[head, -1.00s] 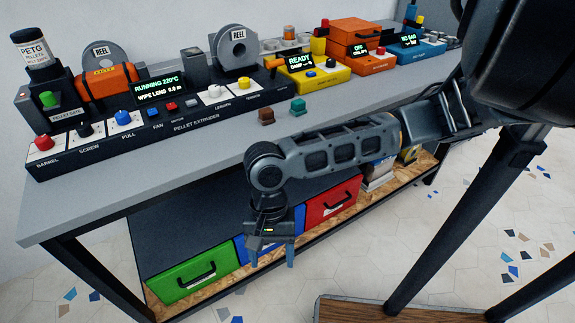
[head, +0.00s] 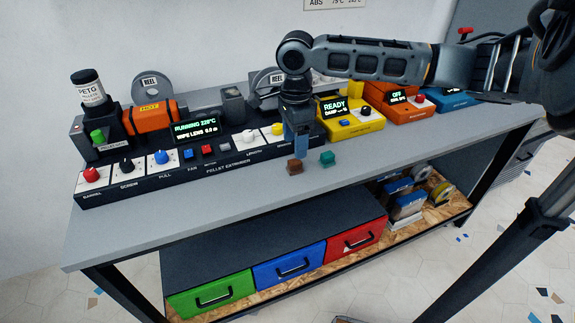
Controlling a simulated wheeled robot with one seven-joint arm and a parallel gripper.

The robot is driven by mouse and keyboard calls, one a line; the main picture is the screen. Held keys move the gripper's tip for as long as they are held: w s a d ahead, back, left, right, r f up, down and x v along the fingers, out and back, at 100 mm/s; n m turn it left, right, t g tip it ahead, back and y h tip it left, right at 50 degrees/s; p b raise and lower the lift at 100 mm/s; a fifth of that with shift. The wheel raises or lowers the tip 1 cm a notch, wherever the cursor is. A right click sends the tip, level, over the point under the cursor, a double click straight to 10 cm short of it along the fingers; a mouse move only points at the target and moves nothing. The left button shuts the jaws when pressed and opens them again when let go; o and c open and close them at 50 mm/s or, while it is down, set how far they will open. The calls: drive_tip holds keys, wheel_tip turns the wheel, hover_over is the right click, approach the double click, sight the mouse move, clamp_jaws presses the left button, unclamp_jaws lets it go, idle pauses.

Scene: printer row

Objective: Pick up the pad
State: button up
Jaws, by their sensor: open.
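Two small pad-like blocks stand on the grey bench top near its front edge, a brown one (head: 294,167) and a teal one (head: 327,158) to its right. I cannot tell from their looks which one the task calls the pad. My gripper (head: 301,154) points down just above and behind the brown block in the picture. Its jaws are open with nothing seen between them, though the fingers overlap in this view. Whether it touches anything is unclear. The gripper hides part of the extruder panel behind it.
The long black pellet extruder panel (head: 225,168) with knobs runs behind the blocks. A yellow READY unit (head: 347,125) and orange units (head: 407,112) stand to the right. The front strip of the grey bench (head: 200,225) is clear. Green, blue and red drawers (head: 290,270) sit below.

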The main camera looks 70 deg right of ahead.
sight(295, 161)
drive_tip(key=f, duration=0.7)
drive_tip(key=shift+d+f, duration=0.2)
drive_tip(key=shift+f, duration=0.05)
drive_tip(key=c, duration=1.1)
drive_tip(key=shift+r, duration=0.15)
wheel_tip(295, 161, up, 4)
drive_tip(key=shift+r, duration=0.1)
drive_tip(key=s+d+r, duration=0.4)
drive_tip(key=s+r, duration=0.2)
drive_tip(key=s, duration=0.4)
drive_tip(key=shift+s+d+r, duration=0.3)
drive_tip(key=shift+s+d, duration=0.05)
